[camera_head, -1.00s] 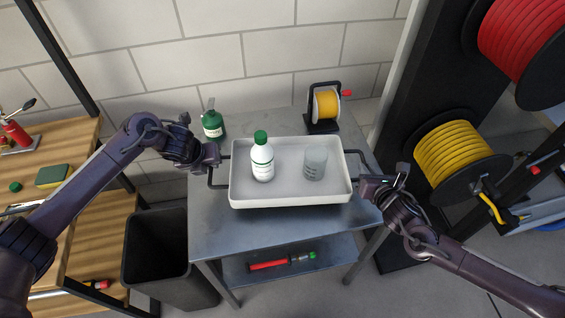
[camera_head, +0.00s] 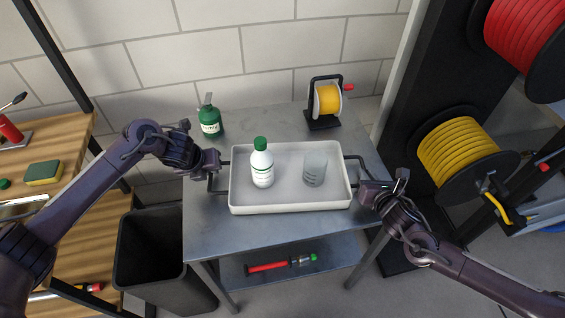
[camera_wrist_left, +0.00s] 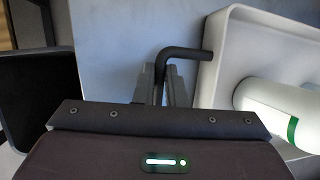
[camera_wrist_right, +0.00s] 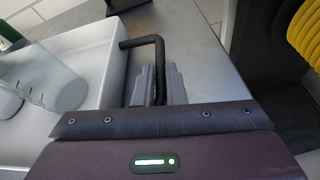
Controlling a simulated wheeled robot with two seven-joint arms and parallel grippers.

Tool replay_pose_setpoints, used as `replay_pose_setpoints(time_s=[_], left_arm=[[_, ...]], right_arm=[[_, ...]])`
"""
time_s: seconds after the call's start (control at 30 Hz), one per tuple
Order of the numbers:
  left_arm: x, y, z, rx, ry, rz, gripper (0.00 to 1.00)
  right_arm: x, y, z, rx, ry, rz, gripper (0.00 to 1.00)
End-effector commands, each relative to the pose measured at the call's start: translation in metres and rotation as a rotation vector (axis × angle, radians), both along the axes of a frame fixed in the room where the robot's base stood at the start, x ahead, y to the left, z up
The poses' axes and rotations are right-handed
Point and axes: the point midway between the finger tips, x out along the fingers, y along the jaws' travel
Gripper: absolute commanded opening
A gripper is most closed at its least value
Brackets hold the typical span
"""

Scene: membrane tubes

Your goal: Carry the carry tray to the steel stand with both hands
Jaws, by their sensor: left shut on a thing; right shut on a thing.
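The white carry tray (camera_head: 290,207) is over the steel stand (camera_head: 220,240), level; I cannot tell whether its bottom touches the top. A white bottle with a green cap (camera_head: 262,165) and a clear beaker (camera_head: 315,170) stand upright in it. My left gripper (camera_head: 214,163) is shut on the tray's left black handle, which also shows in the left wrist view (camera_wrist_left: 188,52). My right gripper (camera_head: 366,188) is shut on the right black handle, seen in the right wrist view (camera_wrist_right: 158,48).
A green bottle (camera_head: 210,118) and a yellow spool on a black holder (camera_head: 326,102) stand at the back of the stand. A dark bin (camera_head: 150,245) is at its left. Large cable reels (camera_head: 455,150) are at right. A red tool (camera_head: 268,266) lies on the lower shelf.

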Motion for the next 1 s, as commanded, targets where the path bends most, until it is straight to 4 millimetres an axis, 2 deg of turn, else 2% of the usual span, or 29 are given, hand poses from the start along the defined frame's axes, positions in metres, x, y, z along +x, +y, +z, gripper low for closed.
replay_pose_setpoints(time_s=[0.03, 0.17, 0.53, 0.67, 1.0], left_arm=[[0.001, 0.002, 0.0, 0.003, -0.001, 0.004, 0.14], [0.0, 0.002, 0.0, 0.002, 0.0, 0.003, 0.31], [-0.001, 0.001, 0.005, 0.001, -0.001, 0.001, 0.32], [-0.008, 0.003, 0.022, 0.002, -0.004, -0.002, 0.32], [-0.036, 0.012, 0.086, 0.002, -0.005, -0.001, 0.32]], right_arm=[[0.0, -0.002, -0.001, -0.003, 0.0, -0.002, 0.15], [0.0, -0.001, 0.0, -0.002, 0.001, -0.001, 0.32], [0.0, 0.0, 0.0, 0.0, 0.0, 0.0, 0.32], [0.0, 0.0, 0.0, 0.0, 0.0, 0.0, 0.32], [0.0, 0.0, 0.0, 0.0, 0.0, 0.0, 0.32]])
